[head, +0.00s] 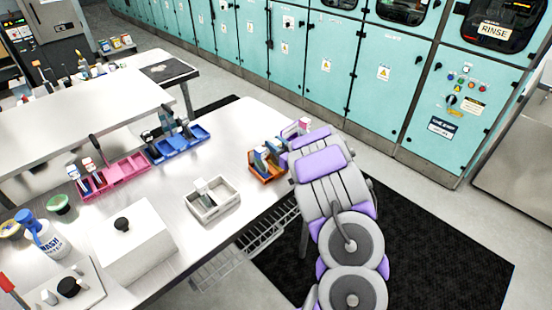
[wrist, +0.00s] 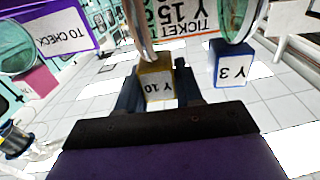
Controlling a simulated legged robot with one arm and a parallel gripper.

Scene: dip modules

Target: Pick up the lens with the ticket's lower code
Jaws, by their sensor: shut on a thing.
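My gripper (wrist: 158,92) is shut on a yellow block (wrist: 155,64) with a white label reading Y 10, in the wrist view. A thin pale rim, seen nearly edge-on, rises from this block. A blue block (wrist: 230,64) labelled Y 3 is to the right, apart from my fingers, with a green-rimmed round lens (wrist: 238,20) above it. The ticket (wrist: 180,14) stands behind, upside down and cut off; TICKET and Y 15 show, but its full text does not. In the head view my arm hides my gripper, near the orange tray (head: 272,179).
A purple TO CHECK sign (wrist: 68,32) and another round lens (wrist: 14,46) are at left in the wrist view. On the table are a blue tray (head: 190,148), a pink tray (head: 120,184), a grey divided box (head: 214,210) and a white box (head: 135,245).

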